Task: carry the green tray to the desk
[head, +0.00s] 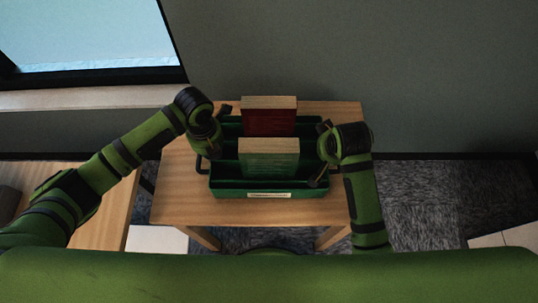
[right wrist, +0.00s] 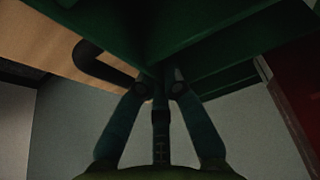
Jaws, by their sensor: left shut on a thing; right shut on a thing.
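The green tray (head: 228,188) sits on a small wooden table (head: 180,190) in the middle of the head view. It has several compartments, a dark handle at each side and a pale label on its front. A dark red block (head: 269,122) and a green block (head: 268,158) stand upright in separate compartments. My left gripper (head: 208,142) is at the tray's left side, shut on it; its fingertips are partly hidden. My right gripper (head: 324,152) is shut on the tray's right side. In the right wrist view its fingers (right wrist: 160,88) meet at the green tray wall (right wrist: 200,35).
Another wooden surface (head: 95,190) lies at the lower left, close to the small table. A grey wall (head: 400,70) stands behind, with a window (head: 80,35) at the upper left. Carpet (head: 420,205) shows at the right, with a pale surface (head: 505,235) at the lower right edge.

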